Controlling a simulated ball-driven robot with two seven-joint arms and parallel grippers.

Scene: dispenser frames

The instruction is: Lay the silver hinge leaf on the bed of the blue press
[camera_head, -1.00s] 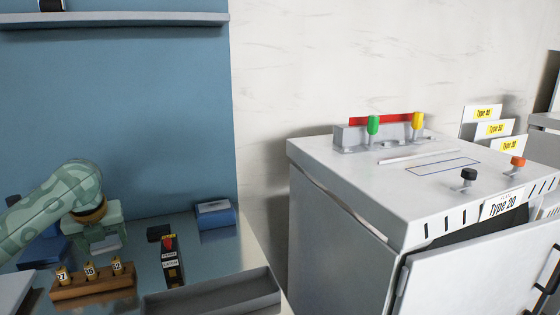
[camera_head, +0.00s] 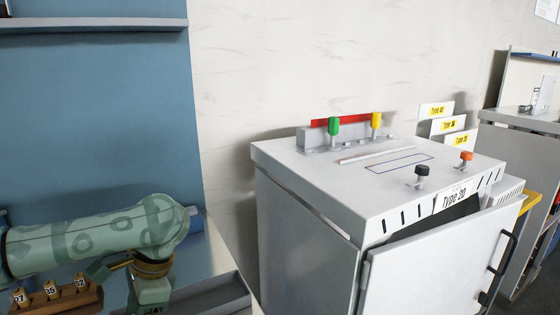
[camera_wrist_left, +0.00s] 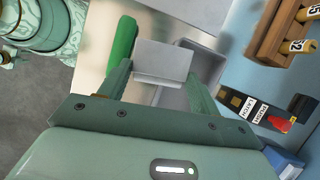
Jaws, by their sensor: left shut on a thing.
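A flat silver-grey plate, which looks like the silver hinge leaf (camera_wrist_left: 163,60), is between the fingers of my left gripper (camera_wrist_left: 158,84) in the left wrist view. The gripper is shut on it. In the head view my left gripper (camera_head: 150,296) points down at the lower edge, left of the grey tray; its fingertips and the leaf are out of frame. A blue object (camera_wrist_left: 283,164) shows at the lower right of the wrist view, cut by the edge; I cannot tell whether it is the blue press. No press bed is clearly visible. My right gripper is not in view.
A grey open tray (camera_head: 212,293) lies right of my left gripper. A wooden rack (camera_head: 60,302) with numbered pegs stands left. A white cabinet (camera_head: 310,225) with coloured knobs and an open door (camera_head: 440,265) stands right. A green bar (camera_wrist_left: 122,42) shows beside the leaf.

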